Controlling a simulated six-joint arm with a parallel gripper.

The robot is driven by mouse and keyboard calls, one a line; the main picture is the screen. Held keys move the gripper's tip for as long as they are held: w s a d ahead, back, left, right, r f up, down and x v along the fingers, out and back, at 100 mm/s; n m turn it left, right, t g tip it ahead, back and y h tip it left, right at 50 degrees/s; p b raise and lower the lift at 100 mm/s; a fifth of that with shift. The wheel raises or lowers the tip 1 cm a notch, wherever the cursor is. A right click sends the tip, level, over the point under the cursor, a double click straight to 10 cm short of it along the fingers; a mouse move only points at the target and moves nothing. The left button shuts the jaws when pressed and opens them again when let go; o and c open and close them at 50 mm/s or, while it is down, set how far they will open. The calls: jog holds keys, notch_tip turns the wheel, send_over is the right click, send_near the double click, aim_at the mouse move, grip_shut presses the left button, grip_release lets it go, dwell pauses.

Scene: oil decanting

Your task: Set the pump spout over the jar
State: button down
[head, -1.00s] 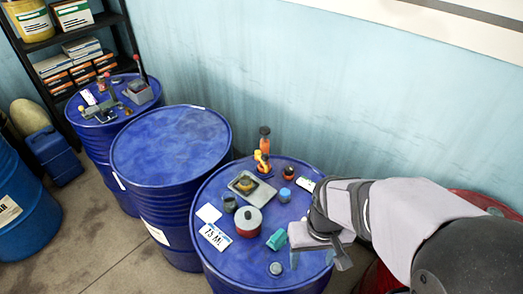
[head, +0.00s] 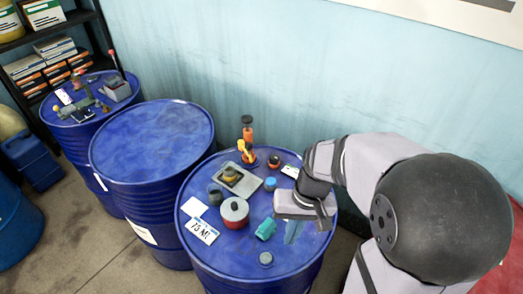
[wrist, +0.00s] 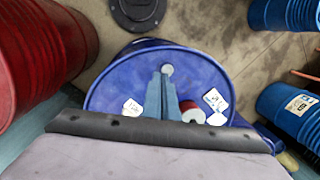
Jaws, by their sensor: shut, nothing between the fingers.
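The pump (head: 247,140) stands near the back of the front blue drum, with an orange body, dark top and yellow spout low at its side. A dark open jar (head: 215,196) stands near the left of the drum top. A dark, yellow-topped item (head: 231,172) sits on a grey tray (head: 246,187); I cannot tell which of these two is the task's jar. My gripper (head: 291,239) is over the drum's right side, apart from both pump and jars. In the wrist view its blue fingers (wrist: 161,85) are together and empty.
A neighbouring drum (head: 150,140) has a clear top.

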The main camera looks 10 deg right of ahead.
jog(key=w+f+m+t+y+b, duration=0.35)
jog(key=w+y+b, duration=0.55)
jog(key=w, duration=1.1)
jog(key=w+d+r+t+y+b, duration=0.2)
jog(key=w+d+t+b, duration=0.4)
jog(key=w+d, duration=0.4)
jog(key=shift+w+d+r+y+b, duration=0.3)
jog(key=shift+d+y+b, duration=0.15)
jog(key=shift+b, duration=0.3)
jog(key=p, duration=0.6)
send_near(246, 147)
jog(key=w, duration=0.1)
jog(key=w+a, duration=0.1)
jog(key=w, duration=0.1)
jog(key=w+a+f, duration=0.1)
jog(key=w, duration=0.1)
jog(key=shift+a+f, duration=0.1)
jog(key=shift+f, duration=0.05)
